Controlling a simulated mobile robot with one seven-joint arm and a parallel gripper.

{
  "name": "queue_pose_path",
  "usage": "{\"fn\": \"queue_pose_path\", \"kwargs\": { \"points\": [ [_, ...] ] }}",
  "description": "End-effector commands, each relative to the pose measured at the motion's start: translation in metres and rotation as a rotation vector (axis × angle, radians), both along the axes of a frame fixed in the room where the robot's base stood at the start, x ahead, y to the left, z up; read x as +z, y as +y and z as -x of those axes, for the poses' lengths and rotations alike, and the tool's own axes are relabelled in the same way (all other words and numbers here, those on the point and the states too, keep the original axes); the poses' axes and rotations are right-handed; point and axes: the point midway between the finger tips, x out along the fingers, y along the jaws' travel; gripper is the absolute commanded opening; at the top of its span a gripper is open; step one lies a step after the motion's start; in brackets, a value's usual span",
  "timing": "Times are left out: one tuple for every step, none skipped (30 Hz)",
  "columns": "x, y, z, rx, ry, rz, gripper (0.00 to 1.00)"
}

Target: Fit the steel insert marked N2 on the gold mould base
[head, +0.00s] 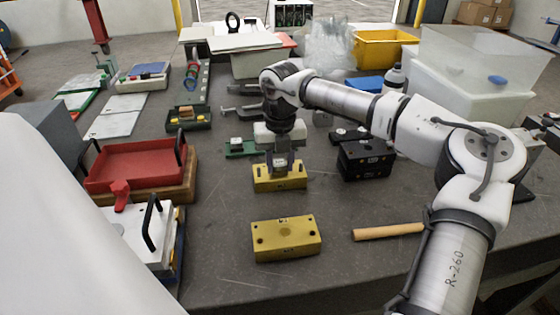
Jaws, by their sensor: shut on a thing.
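A gold mould base (265,184) sits in the middle of the bench. My gripper (281,172) points down at it and is shut on a small steel insert, mostly hidden by the fingers. No mark on the insert can be read. I cannot tell whether the insert sits in the base or just above it. A second gold block (286,240) with holes in its top lies nearer the front, apart from my gripper.
A black block (365,162) stands to the right and a wooden handle (388,232) lies in front of it. A green base (241,149) lies behind left. A red tray (137,165) is at left. Bench around the front gold block is clear.

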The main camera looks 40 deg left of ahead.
Motion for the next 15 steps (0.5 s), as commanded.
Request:
{"fn": "queue_pose_path", "kwargs": {
  "points": [
    [-0.0012, 0.0001, 0.0000, 0.000, -0.001, -0.001, 0.02],
    [-0.0017, 0.0001, 0.0000, 0.000, -0.001, -0.001, 0.02],
    [-0.0021, 0.0001, 0.0000, 0.000, -0.001, -0.001, 0.02],
    [-0.0023, 0.0001, 0.0000, 0.000, -0.001, -0.001, 0.02],
    [-0.0024, 0.0001, 0.0000, 0.000, -0.001, -0.001, 0.02],
    [-0.0024, 0.0001, 0.0000, 0.000, -0.001, -0.001, 0.02],
    [-0.0023, 0.0001, 0.0000, 0.000, -0.001, -0.001, 0.02],
    [-0.0022, 0.0001, 0.0000, 0.000, -0.001, -0.001, 0.02],
    [-0.0022, 0.0001, 0.0000, 0.000, -0.001, -0.001, 0.02],
    [-0.0021, 0.0001, 0.0000, 0.000, -0.001, -0.001, 0.02],
    [-0.0021, 0.0001, 0.0000, 0.000, -0.001, -0.001, 0.02],
    [-0.0021, 0.0001, 0.0000, 0.000, -0.001, -0.001, 0.02],
    [-0.0021, 0.0001, 0.0000, 0.000, -0.001, -0.001, 0.38],
    [-0.0021, 0.0001, 0.0000, 0.000, -0.001, -0.001, 0.42],
    [-0.0021, 0.0001, 0.0000, 0.000, -0.001, -0.001, 0.47]
  ]
}}
